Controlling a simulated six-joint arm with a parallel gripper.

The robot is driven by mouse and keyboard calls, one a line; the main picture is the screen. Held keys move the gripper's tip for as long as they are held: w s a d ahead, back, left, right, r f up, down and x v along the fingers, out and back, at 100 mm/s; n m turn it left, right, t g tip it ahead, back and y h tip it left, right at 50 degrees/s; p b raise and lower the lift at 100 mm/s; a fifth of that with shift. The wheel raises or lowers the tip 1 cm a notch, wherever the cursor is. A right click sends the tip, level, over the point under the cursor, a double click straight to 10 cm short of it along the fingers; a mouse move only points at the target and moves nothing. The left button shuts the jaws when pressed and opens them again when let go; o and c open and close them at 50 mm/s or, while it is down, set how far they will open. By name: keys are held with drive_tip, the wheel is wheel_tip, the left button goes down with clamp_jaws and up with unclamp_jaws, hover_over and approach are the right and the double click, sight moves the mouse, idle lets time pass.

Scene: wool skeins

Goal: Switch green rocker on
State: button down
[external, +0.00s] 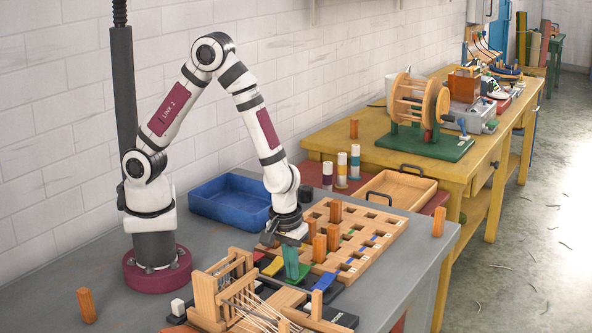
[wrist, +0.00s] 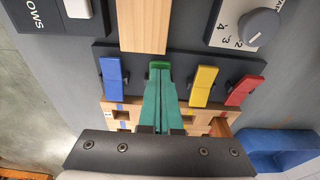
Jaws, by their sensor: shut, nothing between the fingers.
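My gripper (wrist: 160,75) has its teal fingers shut and empty, pointing down over a dark switch panel (wrist: 136,56). It also shows low over the panel in the external view (external: 296,277). The green rocker (wrist: 159,65) sits at the fingertips, between the blue rocker (wrist: 113,81) and the yellow rocker (wrist: 202,86). Most of it is hidden behind the fingers, so its tilt cannot be told. Whether the fingertips touch it is also unclear. The red rocker (wrist: 243,89) is at the right end of the row.
In the external view, a slotted wooden board (external: 385,232) with upright pegs stands behind the panel. A small wooden loom (external: 205,297) is in front, and a blue tray (external: 222,202) at the back.

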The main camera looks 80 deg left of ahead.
drive_tip(key=shift+w+a+r, duration=0.3)
drive_tip(key=shift+w+a, duration=0.15)
drive_tip(key=shift+w, duration=0.05)
drive_tip(key=shift+r, duration=0.3)
wheel_tip(320, 180, up, 3)
drive_tip(key=shift+r, duration=0.15)
drive_tip(key=s+d+r, duration=0.3)
drive_tip(key=r, duration=0.6)
drive_tip(key=shift+s+d, duration=0.1)
